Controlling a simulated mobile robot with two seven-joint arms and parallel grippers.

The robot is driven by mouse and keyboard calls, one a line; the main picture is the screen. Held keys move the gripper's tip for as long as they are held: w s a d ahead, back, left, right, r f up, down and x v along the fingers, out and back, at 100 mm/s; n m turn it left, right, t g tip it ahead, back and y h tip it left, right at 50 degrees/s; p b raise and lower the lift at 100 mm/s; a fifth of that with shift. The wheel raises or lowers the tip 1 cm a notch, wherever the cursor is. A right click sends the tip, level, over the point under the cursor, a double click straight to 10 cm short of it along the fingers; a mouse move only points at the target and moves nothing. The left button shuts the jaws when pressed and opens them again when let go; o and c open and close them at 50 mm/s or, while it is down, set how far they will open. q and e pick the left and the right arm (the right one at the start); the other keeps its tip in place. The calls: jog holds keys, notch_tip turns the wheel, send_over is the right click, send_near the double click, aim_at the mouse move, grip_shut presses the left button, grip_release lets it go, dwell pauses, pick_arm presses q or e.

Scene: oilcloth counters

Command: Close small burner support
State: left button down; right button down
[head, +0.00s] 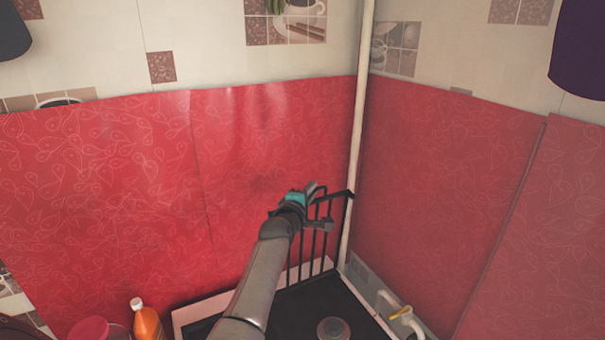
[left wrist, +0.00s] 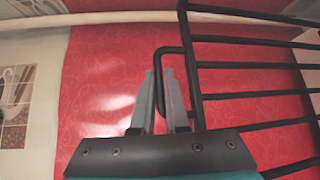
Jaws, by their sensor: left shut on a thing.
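The small burner support (head: 313,262) is a black wire grate standing raised, nearly upright, at the back of the stove (head: 300,310) near the wall corner. My left gripper (head: 322,207) is at its upper left part and covers some of its bars. In the left wrist view the support (left wrist: 250,94) fills the right side as several parallel bars. A bent bar at its edge passes between the fingers of my left gripper (left wrist: 161,88), which is shut on it. My right gripper is not in view.
A round burner (head: 333,328) sits on the dark stove top below the grate. A white pipe (head: 358,130) runs up the corner beside the grate. A yellow-handled valve (head: 400,312) is at right. An orange bottle (head: 146,320) and a red lid (head: 89,330) stand at lower left.

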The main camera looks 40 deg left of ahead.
pick_arm(q)
jog(key=s+d+f+m+t+b, duration=0.2)
jog(key=s+d, duration=0.4)
jog(key=d, duration=0.5)
jog(key=shift+d+f+m+t, duration=0.2)
jog(key=shift+f+m+t, duration=0.1)
jog(key=shift+f+m, duration=0.3)
jog(key=shift+w, duration=0.1)
jog(key=c, duration=0.9)
grip_release()
jog(key=shift+f, duration=0.1)
jog(key=shift+y, duration=0.3)
jog(key=b+v, duration=0.2)
jog(key=v, duration=1.3)
jog(key=shift+d+f, duration=0.1)
